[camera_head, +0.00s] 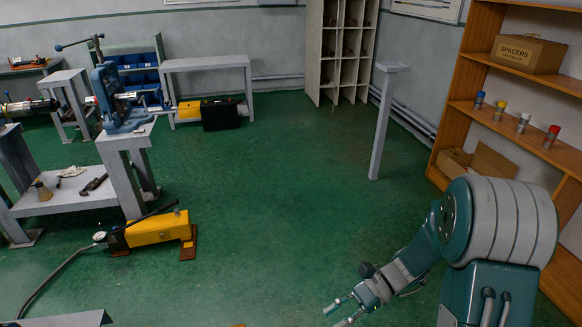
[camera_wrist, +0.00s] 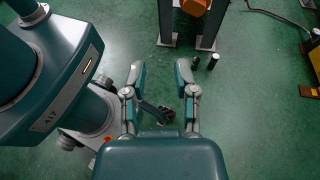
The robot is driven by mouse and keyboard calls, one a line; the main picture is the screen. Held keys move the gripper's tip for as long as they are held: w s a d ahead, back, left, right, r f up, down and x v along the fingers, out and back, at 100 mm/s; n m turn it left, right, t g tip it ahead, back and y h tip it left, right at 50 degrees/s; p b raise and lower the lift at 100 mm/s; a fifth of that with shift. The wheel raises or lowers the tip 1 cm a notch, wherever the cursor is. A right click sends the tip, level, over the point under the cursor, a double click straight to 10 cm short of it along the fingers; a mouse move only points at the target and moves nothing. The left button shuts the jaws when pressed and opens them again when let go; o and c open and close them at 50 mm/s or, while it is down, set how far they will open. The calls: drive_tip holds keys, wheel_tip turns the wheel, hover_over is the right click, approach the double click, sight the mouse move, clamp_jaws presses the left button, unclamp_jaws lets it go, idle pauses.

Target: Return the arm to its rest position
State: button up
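My gripper (camera_head: 340,313) shows in the head view low at the bottom, right of centre, with its two fingers apart over the green floor. In the wrist view my gripper (camera_wrist: 161,68) points away from the camera with a clear gap between its fingers, and nothing is held in it. My arm, teal and grey, is bent down at the right of the head view. Its links also fill the left side of the wrist view.
A blue pipe vise (camera_head: 115,100) stands on a grey bench at the left. A yellow hydraulic pump (camera_head: 157,229) lies on the floor. A wooden shelf (camera_head: 470,70) and a grey post (camera_head: 383,125) stand at the right. Small dark cylinders (camera_wrist: 212,62) stand on the floor.

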drive_tip(key=s+d+r+n+t+h, duration=0.3)
drive_tip(key=r+n+t+h, duration=0.3)
drive_tip(key=r, duration=0.2)
drive_tip(key=s+d+r+n+t+h, duration=0.3)
drive_tip(key=s+r+n+t+h, duration=0.2)
drive_tip(key=r, duration=0.4)
drive_tip(key=shift+s+d+r+n+t+h, duration=0.15)
drive_tip(key=shift+s+r+n+t+h, duration=0.2)
drive_tip(key=shift+s+n+h, duration=0.5)
drive_tip(key=shift+w+f, duration=0.1)
drive_tip(key=shift+w, duration=0.1)
drive_tip(key=o, duration=0.9)
drive_tip(key=shift+f, duration=0.15)
drive_tip(key=shift+c, duration=0.2)
drive_tip(key=w+a+f+m+g+y, duration=0.5)
drive_tip(key=a+f+m+y, duration=0.3)
drive_tip(key=f, duration=0.4)
drive_tip(key=w+a+f+m+g+y, duration=0.5)
drive_tip(key=a+f+m+y, duration=0.15)
drive_tip(key=f+y, duration=0.4)
drive_tip(key=f+x, duration=0.1)
drive_tip(key=x, duration=0.8)
drive_tip(key=shift+n+h, duration=0.3)
drive_tip(key=shift+s+f, duration=0.1)
drive_tip(key=shift+s, duration=0.05)
drive_tip(key=shift+c, duration=0.3)
